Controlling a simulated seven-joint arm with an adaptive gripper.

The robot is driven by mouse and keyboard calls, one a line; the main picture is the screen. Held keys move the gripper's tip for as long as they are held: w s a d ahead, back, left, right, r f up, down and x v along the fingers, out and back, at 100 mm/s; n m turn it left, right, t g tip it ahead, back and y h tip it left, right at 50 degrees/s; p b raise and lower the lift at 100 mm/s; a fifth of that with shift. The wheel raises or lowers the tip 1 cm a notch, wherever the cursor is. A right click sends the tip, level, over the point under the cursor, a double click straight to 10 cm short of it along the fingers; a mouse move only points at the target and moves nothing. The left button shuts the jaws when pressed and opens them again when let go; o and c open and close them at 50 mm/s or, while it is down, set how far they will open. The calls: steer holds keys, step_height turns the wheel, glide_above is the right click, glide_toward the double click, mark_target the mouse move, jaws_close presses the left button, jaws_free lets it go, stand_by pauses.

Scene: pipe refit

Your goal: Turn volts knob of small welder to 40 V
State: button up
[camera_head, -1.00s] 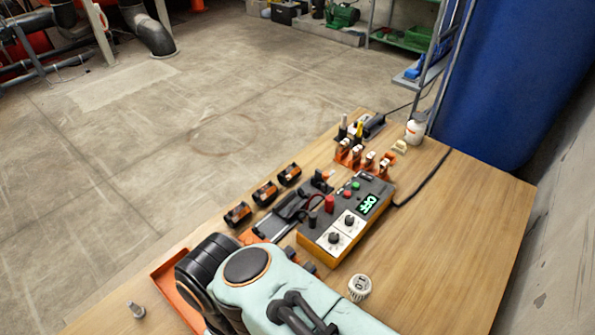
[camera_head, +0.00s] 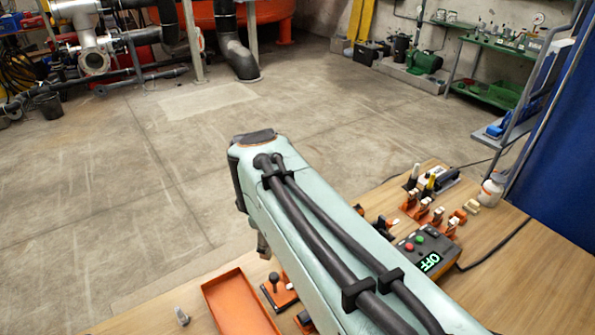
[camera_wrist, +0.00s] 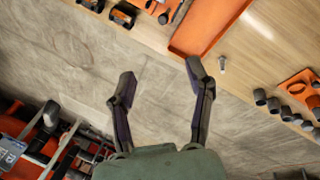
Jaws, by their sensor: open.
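The small welder (camera_head: 442,246), a dark box with red and green buttons, sits on the wooden bench in the head view. Its lit green display (camera_head: 430,262) reads OFF. My arm hides its near part, including the volts knob. The welder is not seen in the wrist view. My gripper (camera_wrist: 160,80) is open and empty in the wrist view, its two dark fingers wide apart. It is over the bench edge and the floor, apart from the welder. In the head view my arm hides most of the gripper.
An orange tray (camera_head: 236,303) lies on the bench left of my arm, with a small grey fitting (camera_head: 182,316) beside it. Orange clamps (camera_head: 423,211) and a white bottle (camera_head: 491,188) stand behind the welder.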

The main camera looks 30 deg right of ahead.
steer(key=w+d+f+m+g, duration=0.15)
steer(key=d+f, duration=0.25)
steer(key=d, duration=0.6)
steer(key=w+d+f+m, duration=0.15)
steer(key=d+f, duration=0.25)
steer(key=d, duration=0.5)
steer(key=s+d+f+m, duration=0.1)
steer(key=s+d+f, duration=0.2)
steer(key=s, duration=0.1)
steer(key=s+d+f+m+g+y, duration=0.1)
steer(key=s+d+f+m, duration=0.1)
steer(key=s+d+f, duration=0.2)
steer(key=s+d+f+m+y, duration=0.1)
steer(key=s+d+f+m, duration=0.1)
steer(key=s+d+f, duration=0.1)
steer(key=shift+s+d+f+g, duration=0.3)
steer(key=shift+s+d, duration=0.2)
steer(key=shift+s, duration=0.1)
step_height(320, 180, down, 5)
steer(key=shift+f, duration=0.65)
jaws_close()
